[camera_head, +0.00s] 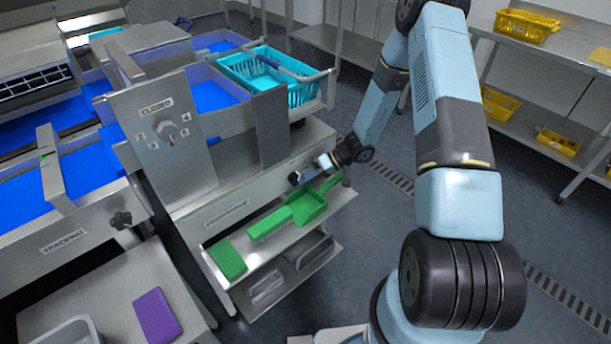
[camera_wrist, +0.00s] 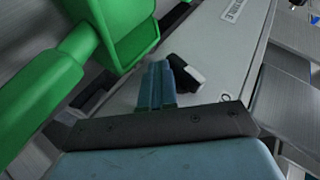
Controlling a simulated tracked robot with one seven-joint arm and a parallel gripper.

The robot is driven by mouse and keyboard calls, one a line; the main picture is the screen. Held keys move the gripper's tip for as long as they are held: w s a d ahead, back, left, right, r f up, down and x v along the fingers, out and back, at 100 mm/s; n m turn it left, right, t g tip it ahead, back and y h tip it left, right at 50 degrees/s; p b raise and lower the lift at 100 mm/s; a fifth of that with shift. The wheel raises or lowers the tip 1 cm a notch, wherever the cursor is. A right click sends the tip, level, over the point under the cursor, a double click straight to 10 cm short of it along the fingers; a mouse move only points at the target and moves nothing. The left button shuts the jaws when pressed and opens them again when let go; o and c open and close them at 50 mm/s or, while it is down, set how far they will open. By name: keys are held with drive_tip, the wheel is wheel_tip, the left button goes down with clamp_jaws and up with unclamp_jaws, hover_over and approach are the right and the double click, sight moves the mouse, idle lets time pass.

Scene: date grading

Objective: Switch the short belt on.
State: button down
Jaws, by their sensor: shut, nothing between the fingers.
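A black switch (camera_wrist: 187,72) with a pale end face sits on a grey metal panel (camera_wrist: 215,50) in the wrist view. An "O" mark shows on the panel near it. In the head view the switch (camera_head: 294,177) is a small dark piece on the machine's front, above the green tools. My gripper (camera_wrist: 157,70) is shut and empty, its fingertips just left of the switch in the wrist view; I cannot tell whether they touch. It also shows in the head view (camera_head: 309,172). Blue belts (camera_head: 210,95) lie on the machine; which is the short one is not clear.
A green scoop (camera_head: 307,206) and a green block (camera_head: 227,259) lie on the shelf below, the scoop close to my gripper. A turquoise crate (camera_head: 268,75) stands above. A knob panel (camera_head: 165,125) is at the left.

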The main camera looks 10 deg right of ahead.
drive_tip(key=shift+f+y, duration=0.1)
drive_tip(key=shift+y, duration=0.3)
idle(0.4)
idle(0.6)
drive_tip(key=shift+a+r, duration=0.1)
drive_tip(key=shift+r, duration=0.85)
drive_tip(key=v, duration=1.3)
drive_tip(key=shift+w+d, duration=0.3)
drive_tip(key=shift+d, duration=0.2)
drive_tip(key=shift+s+a+r+n+t+h, duration=0.1)
drive_tip(key=shift+a+r+n+t+h, duration=0.1)
drive_tip(key=shift+a+r+t+h, duration=0.45)
drive_tip(key=shift+a+r+n+t+h, duration=0.1)
drive_tip(key=shift+a+n+t+h, duration=0.2)
drive_tip(key=shift+h, duration=0.8)
drive_tip(key=shift+s+a+r+n+t+h, duration=0.1)
drive_tip(key=shift+a+r+t+h, duration=0.15)
drive_tip(key=shift+a+h, duration=0.45)
